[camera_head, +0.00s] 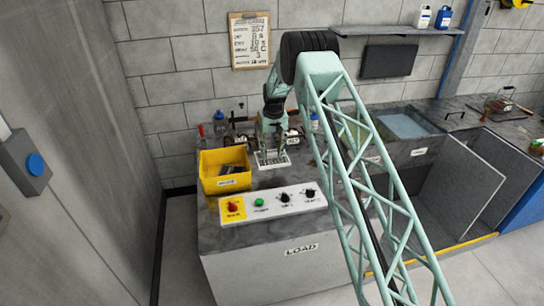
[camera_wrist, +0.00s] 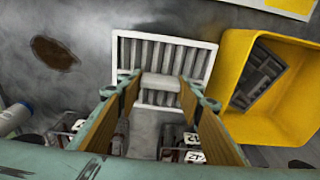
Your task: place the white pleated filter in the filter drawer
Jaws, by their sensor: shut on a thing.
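The white pleated filter (camera_head: 273,161) is a flat white frame with slats, over the counter just right of the yellow bin. In the wrist view the filter (camera_wrist: 147,54) lies beyond my fingertips, with a pale block (camera_wrist: 160,83) at its near side. My gripper (camera_wrist: 160,84) is shut on that block, one finger at each side. In the head view my gripper (camera_head: 271,148) points down at the filter. I cannot tell whether the filter touches the counter. I cannot make out a filter drawer for certain in either view.
The yellow bin (camera_head: 211,184) stands close left of the filter and holds a dark grey part (camera_wrist: 258,80). A control panel (camera_head: 271,204) with a red knob and a green button lies in front. Bottles and clamp-like items stand behind. Open basins (camera_head: 408,124) are at right.

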